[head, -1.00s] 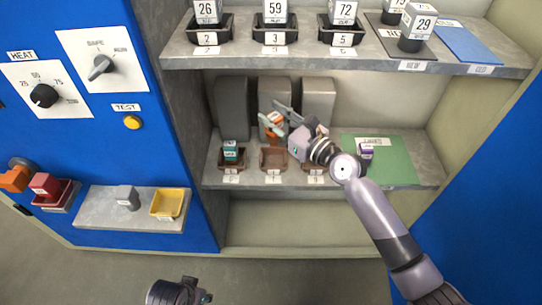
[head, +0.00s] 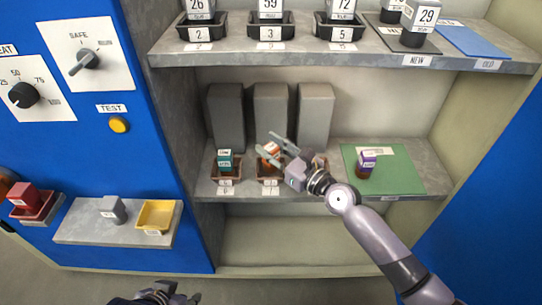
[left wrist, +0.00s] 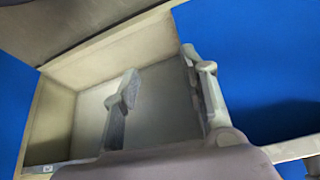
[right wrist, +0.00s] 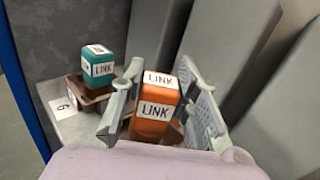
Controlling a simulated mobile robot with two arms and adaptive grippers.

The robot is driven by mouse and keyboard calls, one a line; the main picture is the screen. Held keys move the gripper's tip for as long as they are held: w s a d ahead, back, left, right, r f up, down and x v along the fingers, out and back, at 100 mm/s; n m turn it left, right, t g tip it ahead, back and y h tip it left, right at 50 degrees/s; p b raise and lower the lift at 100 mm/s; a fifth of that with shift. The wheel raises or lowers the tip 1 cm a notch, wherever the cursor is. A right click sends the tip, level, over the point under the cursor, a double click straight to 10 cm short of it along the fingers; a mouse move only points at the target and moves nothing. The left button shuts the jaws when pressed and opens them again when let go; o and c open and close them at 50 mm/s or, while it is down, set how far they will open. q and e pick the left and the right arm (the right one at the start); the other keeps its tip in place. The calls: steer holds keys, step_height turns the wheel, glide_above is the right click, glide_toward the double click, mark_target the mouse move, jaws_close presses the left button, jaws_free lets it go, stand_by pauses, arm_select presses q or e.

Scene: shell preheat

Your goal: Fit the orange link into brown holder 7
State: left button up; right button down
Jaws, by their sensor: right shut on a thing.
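The orange link (head: 270,151) is upright at the middle brown holder (head: 268,180) on the lower shelf. I cannot tell whether its base is seated in that holder, and the holder's number is not legible. My right gripper (head: 268,142) has its fingers on either side of the link and is shut on it. The right wrist view shows the orange link (right wrist: 156,108) between the fingers (right wrist: 163,100), which hide its lower part. My left gripper (left wrist: 165,80) is open and empty, low at the front, away from the shelf.
A teal link (head: 225,160) stands in the left brown holder (head: 226,176). Another brown holder (head: 320,163) is partly behind my right gripper. A purple link (head: 366,163) stands on a green mat (head: 405,175). Grey blocks (head: 270,115) stand behind the holders. The upper shelf (head: 350,58) overhangs.

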steer(key=shift+f+b, duration=0.3)
steer(key=shift+f, duration=0.3)
arm_select(q)
steer(key=shift+w+d+r+t+h, duration=0.1)
steer(key=shift+w+d+r+t, duration=0.1)
steer(key=shift+w+t, duration=0.35)
steer(key=shift+w+d+r+t+h, duration=0.1)
steer(key=shift+w+d+r+t, duration=0.15)
steer(key=shift+w, duration=0.5)
steer(key=shift+w+d+r+t+h, duration=0.1)
steer(key=shift+w+d+r+t, duration=0.1)
steer(key=shift+w+t, duration=0.35)
steer(key=shift+w, duration=0.25)
arm_select(e)
steer(key=shift+f, duration=0.1)
steer(key=shift+f+b, duration=0.25)
steer(key=shift+b, duration=0.05)
steer(key=c, duration=1.2)
jaws_free()
arm_select(q)
steer(key=shift+w+d+r+t, duration=0.25)
steer(key=shift+w+r, duration=0.15)
steer(key=shift+w, duration=0.15)
steer(key=shift+w+d+r+t, duration=0.1)
steer(key=shift+w+r+t, duration=0.1)
steer(key=shift+w+r, duration=0.25)
steer(key=shift+f, duration=0.1)
